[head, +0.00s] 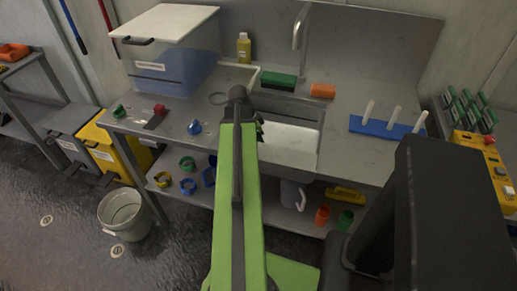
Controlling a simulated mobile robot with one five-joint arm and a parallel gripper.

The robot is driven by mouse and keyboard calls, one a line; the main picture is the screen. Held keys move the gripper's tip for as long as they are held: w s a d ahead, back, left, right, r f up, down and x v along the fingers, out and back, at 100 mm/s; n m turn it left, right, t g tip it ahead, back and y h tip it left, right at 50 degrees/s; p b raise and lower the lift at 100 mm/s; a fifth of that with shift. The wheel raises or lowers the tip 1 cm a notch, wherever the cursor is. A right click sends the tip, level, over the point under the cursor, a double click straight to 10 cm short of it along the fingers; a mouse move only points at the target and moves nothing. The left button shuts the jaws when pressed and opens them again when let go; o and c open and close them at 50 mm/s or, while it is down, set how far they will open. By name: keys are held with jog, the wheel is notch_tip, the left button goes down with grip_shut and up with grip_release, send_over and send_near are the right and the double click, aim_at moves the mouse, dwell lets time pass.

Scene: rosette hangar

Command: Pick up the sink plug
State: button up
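No object shows clearly as the sink plug. A small blue knob-like piece (195,127) lies on the steel counter left of the sink, and a small green piece (120,111) lies near the counter's left end; I cannot tell whether either is the plug. The sink basin (288,148) is in the middle of the counter, partly hidden by my green arm. My gripper (258,128) is at the arm's far end, by the basin's left edge. Its fingers are small, dark and mostly hidden, so its opening does not show. I see nothing held in it.
A tall faucet (300,28) rises behind the basin, with a green sponge (279,80) and an orange block (322,90) nearby. A lidded clear bin (170,65) stands back left. A blue peg rack (385,128) is right. A bucket (123,214) stands on the floor.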

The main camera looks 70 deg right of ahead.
jog(key=shift+r, duration=0.1)
grip_shut()
dwell(0.3)
